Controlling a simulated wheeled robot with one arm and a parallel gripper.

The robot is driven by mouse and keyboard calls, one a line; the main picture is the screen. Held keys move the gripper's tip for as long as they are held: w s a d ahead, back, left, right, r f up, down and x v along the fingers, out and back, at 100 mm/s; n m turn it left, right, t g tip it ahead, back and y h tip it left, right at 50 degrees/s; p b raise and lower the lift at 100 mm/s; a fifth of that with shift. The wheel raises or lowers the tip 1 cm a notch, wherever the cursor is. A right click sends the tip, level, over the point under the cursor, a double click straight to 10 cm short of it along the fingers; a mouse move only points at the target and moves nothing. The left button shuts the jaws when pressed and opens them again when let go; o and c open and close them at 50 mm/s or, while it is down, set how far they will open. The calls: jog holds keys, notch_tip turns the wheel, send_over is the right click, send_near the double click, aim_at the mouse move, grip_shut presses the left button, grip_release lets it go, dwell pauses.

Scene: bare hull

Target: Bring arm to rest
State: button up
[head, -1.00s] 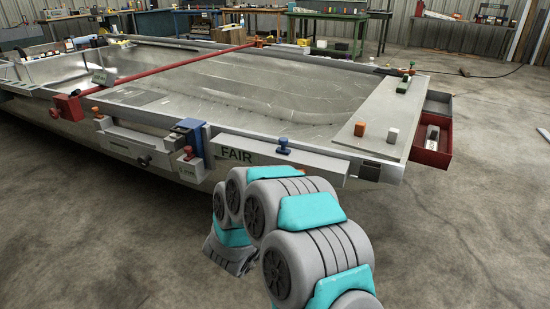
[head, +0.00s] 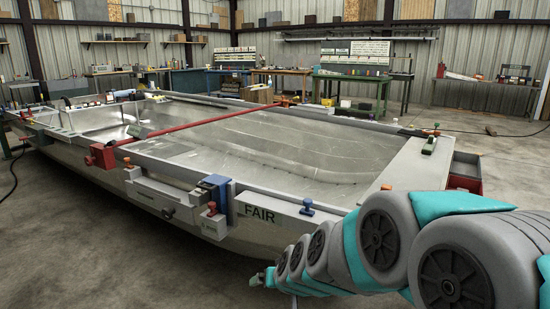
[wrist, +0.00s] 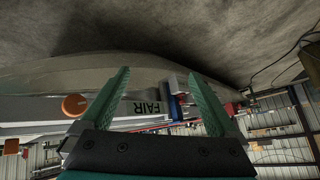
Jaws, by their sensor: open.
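My arm (head: 385,240) comes in from the right in the head view and reaches left, low in front of the hull's near side. My gripper (wrist: 158,75) is open and empty in the wrist view, its two green fingers well apart. Between and beyond the fingers are the hull's side and the FAIR label (wrist: 149,108), seen upside down. The arm's far end, with a small green tip (head: 258,279), is low at the bottom middle of the head view, below the FAIR label (head: 258,215). It appears apart from the hull.
The metal hull (head: 270,140) fills the middle. A red bar (head: 190,128) crosses it. A blue clamp (head: 215,195) and a blue knob (head: 307,206) sit on the near edge. A red drawer (head: 465,183) sticks out at right. The floor (head: 100,265) at front left is clear.

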jog(key=s+d+g+h, duration=0.1)
jog(key=s+d+g, duration=0.2)
jog(key=s, duration=0.8)
jog(key=s+d+r+g+h, duration=0.1)
jog(key=s+d+g, duration=0.2)
jog(key=s+d, duration=0.4)
jog(key=s+d+m+g+h, duration=0.1)
jog(key=s+d+g, duration=0.2)
jog(key=s, duration=1.3)
jog(key=d, duration=0.3)
jog(key=shift+r+h, duration=0.15)
jog(key=shift+h, duration=0.15)
